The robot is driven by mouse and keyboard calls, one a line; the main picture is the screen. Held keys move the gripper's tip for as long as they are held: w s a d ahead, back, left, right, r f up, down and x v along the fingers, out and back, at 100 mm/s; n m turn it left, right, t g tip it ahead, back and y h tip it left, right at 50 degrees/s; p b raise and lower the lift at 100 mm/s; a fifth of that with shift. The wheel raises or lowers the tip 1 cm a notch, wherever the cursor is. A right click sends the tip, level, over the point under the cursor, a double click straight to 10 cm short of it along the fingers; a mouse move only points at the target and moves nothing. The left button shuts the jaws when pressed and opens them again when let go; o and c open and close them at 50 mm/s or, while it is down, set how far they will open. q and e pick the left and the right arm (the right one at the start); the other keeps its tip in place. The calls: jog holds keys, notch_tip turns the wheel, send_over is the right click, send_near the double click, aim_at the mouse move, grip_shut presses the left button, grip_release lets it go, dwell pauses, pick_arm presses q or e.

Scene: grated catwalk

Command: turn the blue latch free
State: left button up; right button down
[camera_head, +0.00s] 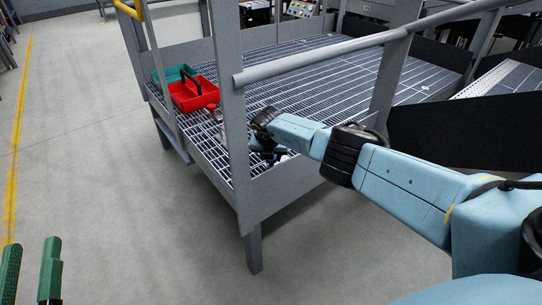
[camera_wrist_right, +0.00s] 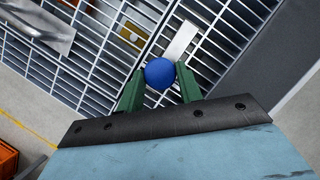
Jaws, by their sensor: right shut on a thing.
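The blue latch shows in the right wrist view as a round blue knob (camera_wrist_right: 160,73) with a pale grey bar (camera_wrist_right: 181,41) running up and right from it, over the grating. My right gripper (camera_wrist_right: 160,80) has its green fingers shut on the knob, one on each side. In the head view my right arm reaches from the right over the rail to the catwalk, and its wrist largely hides the latch. My left gripper (camera_head: 32,250) is at the lower left over the floor, its green fingers apart and empty.
A red bin (camera_head: 190,97) and a teal bin (camera_head: 166,76) stand on the grating at its left edge. A grey post (camera_head: 229,90) and a handrail (camera_head: 320,58) stand close to my right arm. The floor at left is clear. A brass-coloured plate (camera_wrist_right: 132,36) lies near the knob.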

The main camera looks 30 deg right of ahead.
dwell(0.4)
jog(key=c, duration=0.9)
grip_release()
jog(key=shift+c, duration=0.2)
